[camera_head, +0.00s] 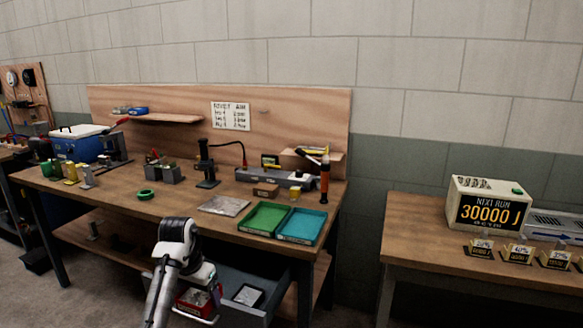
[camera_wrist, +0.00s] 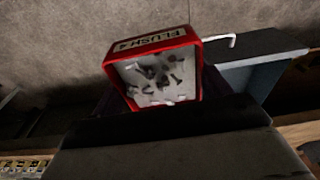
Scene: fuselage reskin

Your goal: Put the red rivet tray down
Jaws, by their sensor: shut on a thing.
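The red rivet tray (camera_head: 196,302) is at the bottom of the head view, in front of the workbench at the left part of the open drawer. In the wrist view the red rivet tray (camera_wrist: 188,50) shows a "FLUSH 4" label on its side and several loose rivets on its pale floor. My gripper (camera_head: 208,284) is shut on the tray. Its dark jaws fill the lower middle of the wrist view and hide the near side of the tray. I cannot tell whether the tray touches the drawer.
The grey drawer (camera_head: 262,315) is open under the bench and holds a dark-framed item (camera_head: 248,295). A green tray (camera_head: 264,218) and a teal tray (camera_head: 300,226) lie at the bench's front right, beside a flat metal sheet (camera_head: 224,205). Bare wood shows at the front left.

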